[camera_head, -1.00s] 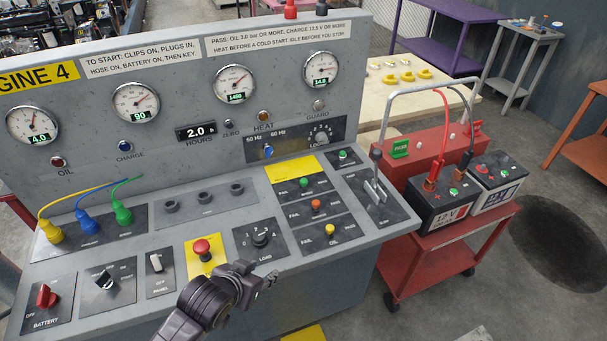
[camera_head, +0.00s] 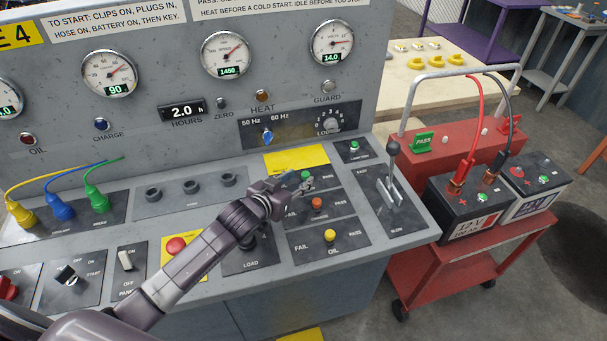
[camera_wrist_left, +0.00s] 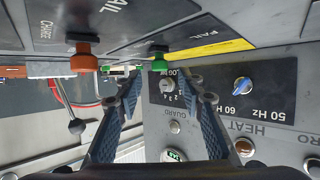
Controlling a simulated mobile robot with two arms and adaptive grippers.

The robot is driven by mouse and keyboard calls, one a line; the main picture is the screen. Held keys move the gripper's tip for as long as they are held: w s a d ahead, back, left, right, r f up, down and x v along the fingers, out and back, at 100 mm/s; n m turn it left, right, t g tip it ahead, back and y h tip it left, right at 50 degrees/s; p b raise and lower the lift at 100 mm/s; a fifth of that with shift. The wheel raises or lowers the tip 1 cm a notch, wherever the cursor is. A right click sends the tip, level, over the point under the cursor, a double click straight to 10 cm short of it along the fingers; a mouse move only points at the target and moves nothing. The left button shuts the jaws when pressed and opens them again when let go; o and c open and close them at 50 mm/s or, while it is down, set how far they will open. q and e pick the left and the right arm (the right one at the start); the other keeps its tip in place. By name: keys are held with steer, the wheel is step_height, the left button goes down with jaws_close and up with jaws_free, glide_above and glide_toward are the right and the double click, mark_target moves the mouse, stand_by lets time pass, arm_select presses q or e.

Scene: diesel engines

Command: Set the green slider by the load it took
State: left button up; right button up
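The green slider (camera_head: 306,175) stands on the top fail/pass plate, roughly mid-slot, with PASS at its right. My left gripper (camera_head: 304,185) is right at it; the arm hides the plate's FAIL side. In the left wrist view, turned upside down, the open fingers (camera_wrist_left: 163,98) frame the view and the green slider (camera_wrist_left: 159,62) shows between and just beyond their tips. Contact cannot be told. The LOAD dial (camera_head: 331,124) is under GUARD; its pointer is too small to read. My right gripper is not in view.
The orange slider (camera_head: 317,202) and yellow OIL slider (camera_head: 330,236) are close below. The lower LOAD knob (camera_head: 250,242) is partly behind my arm. A lever (camera_head: 392,165) stands to the right. A red battery cart (camera_head: 425,270) is beside the console.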

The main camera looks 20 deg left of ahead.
mark_target(305, 174)
arm_select(q)
steer(key=x, duration=0.3)
steer(key=shift+w+f, duration=0.15)
steer(key=shift+w, duration=0.25)
steer(key=shift+d, duration=0.1)
steer(key=shift+c, duration=2.7)
jaws_close()
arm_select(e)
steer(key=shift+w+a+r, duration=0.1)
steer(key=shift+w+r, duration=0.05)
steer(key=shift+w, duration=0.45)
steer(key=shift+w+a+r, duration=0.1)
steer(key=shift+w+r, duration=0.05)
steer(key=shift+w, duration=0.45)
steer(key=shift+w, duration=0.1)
